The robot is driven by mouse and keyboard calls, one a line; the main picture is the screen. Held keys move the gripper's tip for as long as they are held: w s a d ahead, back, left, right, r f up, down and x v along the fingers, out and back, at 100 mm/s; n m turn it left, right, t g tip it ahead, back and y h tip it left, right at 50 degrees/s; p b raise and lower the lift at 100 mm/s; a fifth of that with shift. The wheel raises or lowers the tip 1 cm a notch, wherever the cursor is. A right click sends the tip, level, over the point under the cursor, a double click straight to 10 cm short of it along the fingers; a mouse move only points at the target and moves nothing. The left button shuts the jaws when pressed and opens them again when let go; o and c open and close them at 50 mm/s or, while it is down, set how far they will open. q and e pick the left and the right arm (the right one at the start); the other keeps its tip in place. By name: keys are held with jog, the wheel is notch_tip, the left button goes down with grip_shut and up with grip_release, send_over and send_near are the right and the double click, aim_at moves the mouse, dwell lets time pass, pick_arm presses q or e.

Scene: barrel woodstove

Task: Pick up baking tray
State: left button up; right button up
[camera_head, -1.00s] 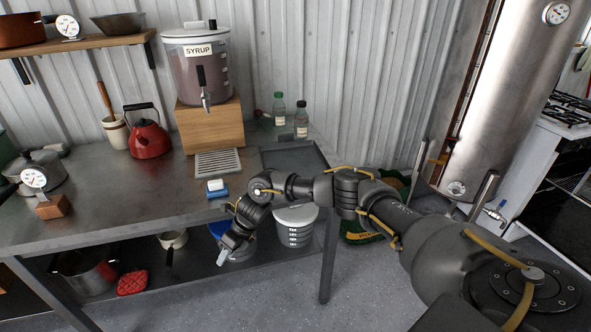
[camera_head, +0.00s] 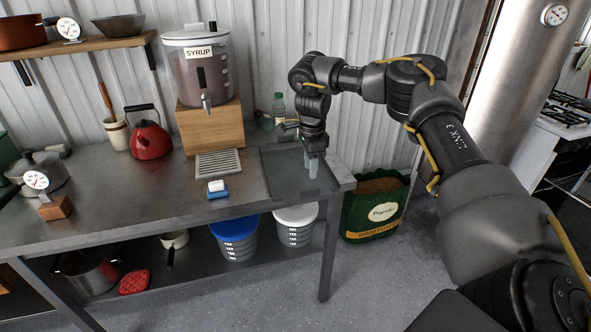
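The baking tray (camera_head: 282,187) is a dark, flat, rimmed tray lying at the right end of the metal table. My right gripper (camera_head: 313,176) points down over the right part of the tray, with its fingertips close to the tray's floor. I cannot tell whether the fingertips touch it. The fingers look apart with nothing clearly between them, though they are small in this view. My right arm comes in from the right and hides part of the wall behind. My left gripper is not in view.
Behind the tray stands a green-capped bottle (camera_head: 279,108), partly hidden by my wrist. Left of the tray are a drip grate (camera_head: 218,163), a blue-and-white brush (camera_head: 217,189) and the syrup dispenser (camera_head: 196,65) on a wooden block. A pellet bag (camera_head: 375,205) stands on the floor at right.

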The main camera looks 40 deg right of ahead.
aim_at(309, 189)
jog(key=shift+f, duration=1.45)
jog(key=f+p, duration=0.1)
jog(key=f, duration=0.1)
jog(key=f+p, duration=0.1)
jog(key=f, duration=0.1)
jog(key=shift+w+d+f, duration=0.1)
jog(key=shift+w+f, duration=0.1)
jog(key=shift+f, duration=0.4)
jog(key=shift+c, duration=0.3)
grip_shut()
